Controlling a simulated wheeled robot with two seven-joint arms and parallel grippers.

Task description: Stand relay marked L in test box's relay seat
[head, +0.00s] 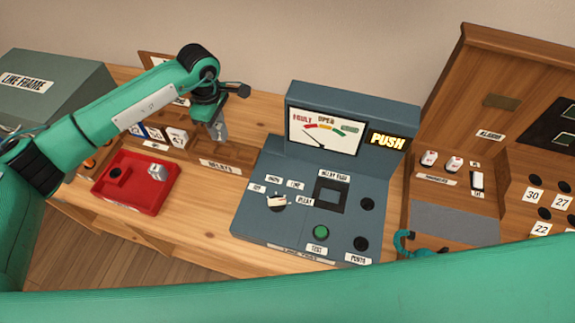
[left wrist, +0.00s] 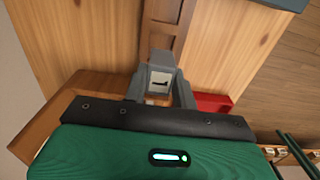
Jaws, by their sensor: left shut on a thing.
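My left gripper (head: 220,134) is above the relay rack in the head view, pointing down. In the left wrist view, the left gripper (left wrist: 160,88) is shut on a grey block with a white face and a dark L-like mark, the relay (left wrist: 160,80). In the head view I cannot tell the relay from the fingers. The blue-grey test box (head: 265,225) stands right of the gripper. Its square dark-framed relay seat (head: 331,196) is on the sloping top and looks empty. The gripper is apart from the box.
The wooden relay rack (head: 235,158) holds several white-faced relays (head: 177,137) at its left. A red tray (head: 143,203) with a small metal part lies in front. A wooden switchboard (head: 470,185) stands right. My green arm crosses the bottom.

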